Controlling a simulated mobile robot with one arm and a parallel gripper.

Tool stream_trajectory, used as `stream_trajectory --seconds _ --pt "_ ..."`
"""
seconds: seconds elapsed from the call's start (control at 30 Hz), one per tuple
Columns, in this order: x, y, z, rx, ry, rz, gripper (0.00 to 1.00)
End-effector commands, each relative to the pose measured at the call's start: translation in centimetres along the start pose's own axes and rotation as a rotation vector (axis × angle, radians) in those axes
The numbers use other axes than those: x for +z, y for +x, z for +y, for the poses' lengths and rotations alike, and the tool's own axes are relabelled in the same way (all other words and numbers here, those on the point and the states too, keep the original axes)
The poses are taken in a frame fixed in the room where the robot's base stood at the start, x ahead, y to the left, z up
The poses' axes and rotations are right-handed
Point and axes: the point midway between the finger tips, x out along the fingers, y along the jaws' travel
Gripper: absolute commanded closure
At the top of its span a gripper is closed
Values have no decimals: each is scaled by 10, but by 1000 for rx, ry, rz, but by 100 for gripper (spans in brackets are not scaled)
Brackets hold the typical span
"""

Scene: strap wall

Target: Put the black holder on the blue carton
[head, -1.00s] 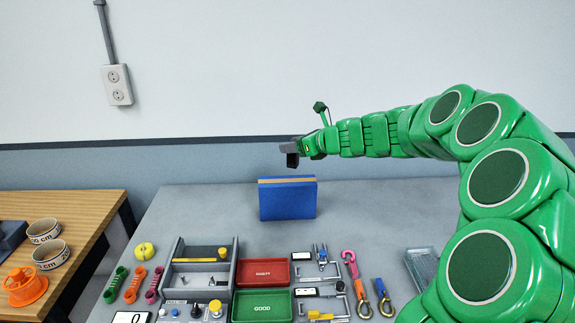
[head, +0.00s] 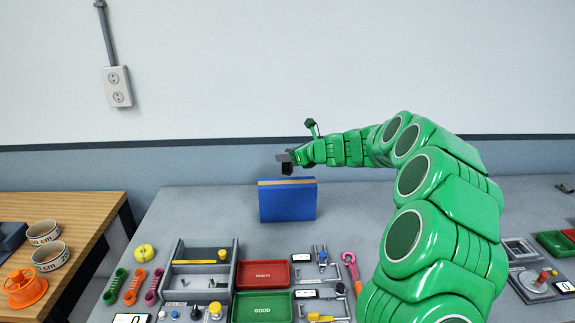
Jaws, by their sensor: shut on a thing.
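The blue carton (head: 288,203) stands upright at the back of the grey table, with a tan strip along its top. My gripper (head: 286,161) is just above the carton's top edge, near its middle. It is shut on a small black thing, which looks like the black holder (head: 287,169). The holder hangs below the fingers, close over the carton's top. I cannot tell whether it touches the carton. The fingertips are small and dark in the head view.
A grey divided tray (head: 176,256), a red tray (head: 263,275) and a green tray (head: 262,307) lie in front of the carton among several small tools. A wooden table (head: 75,215) stands at the left. The grey table is clear on both sides of the carton.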

Motion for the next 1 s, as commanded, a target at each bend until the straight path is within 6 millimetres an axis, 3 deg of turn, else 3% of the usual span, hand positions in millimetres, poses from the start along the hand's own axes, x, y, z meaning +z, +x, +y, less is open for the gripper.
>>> stream_trajectory --seconds 0.2,0.43,0.83,0.87,1.0 --pt "-6 8 -4 0 1 1 92" --pt "-31 18 -4 0 2 0 92" --pt "-35 19 -4 0 1 -1 92" --pt "-35 19 -4 -1 1 -1 55" --pt "-35 19 -4 -1 1 0 34"
